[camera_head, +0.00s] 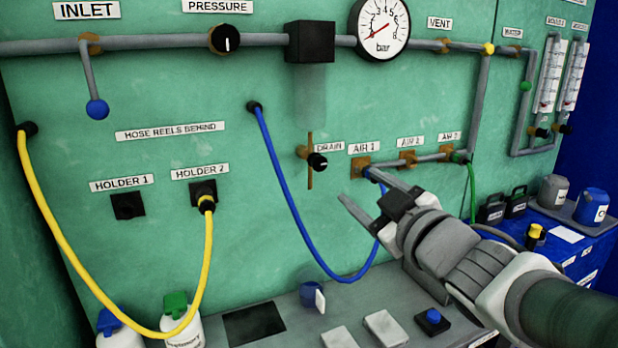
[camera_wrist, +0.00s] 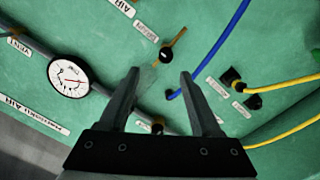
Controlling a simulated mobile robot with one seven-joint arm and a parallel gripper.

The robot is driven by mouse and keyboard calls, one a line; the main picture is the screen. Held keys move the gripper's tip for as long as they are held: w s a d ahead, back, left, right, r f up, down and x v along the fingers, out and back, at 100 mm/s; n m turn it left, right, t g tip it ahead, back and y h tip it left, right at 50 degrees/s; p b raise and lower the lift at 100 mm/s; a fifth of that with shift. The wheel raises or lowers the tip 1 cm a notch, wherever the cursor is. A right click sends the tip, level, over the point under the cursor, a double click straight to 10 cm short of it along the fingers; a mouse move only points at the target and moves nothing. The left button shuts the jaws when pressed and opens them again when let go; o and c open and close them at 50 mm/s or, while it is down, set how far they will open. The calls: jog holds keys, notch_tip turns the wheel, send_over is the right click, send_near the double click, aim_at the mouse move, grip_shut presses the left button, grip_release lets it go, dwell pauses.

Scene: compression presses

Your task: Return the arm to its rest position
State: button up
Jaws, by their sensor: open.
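My gripper (camera_head: 354,185) is in front of the green panel (camera_head: 250,220), just below the AIR 1 port (camera_head: 360,168). Its two fingers are apart with nothing between them. The open fingers also show in the wrist view (camera_wrist: 160,74), pointing at the panel. My arm reaches in from the lower right of the head view. A blue hose (camera_head: 284,200) leaves the panel, loops down and rises behind my gripper toward AIR 1. Its upper end there is partly hidden, so I cannot tell whether it is fully seated.
A yellow hose (camera_head: 48,215) runs from the left into HOLDER 2 (camera_head: 203,190). A ledge (camera_head: 375,300) below carries bottles, a blue cup (camera_head: 311,295) and pads. The drain valve (camera_head: 316,160) sticks out left of my gripper. A blue table (camera_head: 570,245) with containers stands at right.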

jog(key=s+d+m+g+h+p, duration=0.4)
jog(key=s+d+m+h+p, duration=0.15)
jog(key=d+m+h, duration=0.2)
jog(key=s+a+f+m+g+p, duration=0.1)
jog(key=s+g+p, duration=0.1)
jog(key=s, duration=0.4)
jog(key=s+a+f+m+g+y+p, duration=0.1)
jog(key=s+f+m+g+p, duration=0.1)
jog(key=s+g, duration=0.3)
jog(key=shift+s+a+f+p, duration=0.35)
jog(key=shift+s+p, duration=0.1)
jog(key=shift+s, duration=0.25)
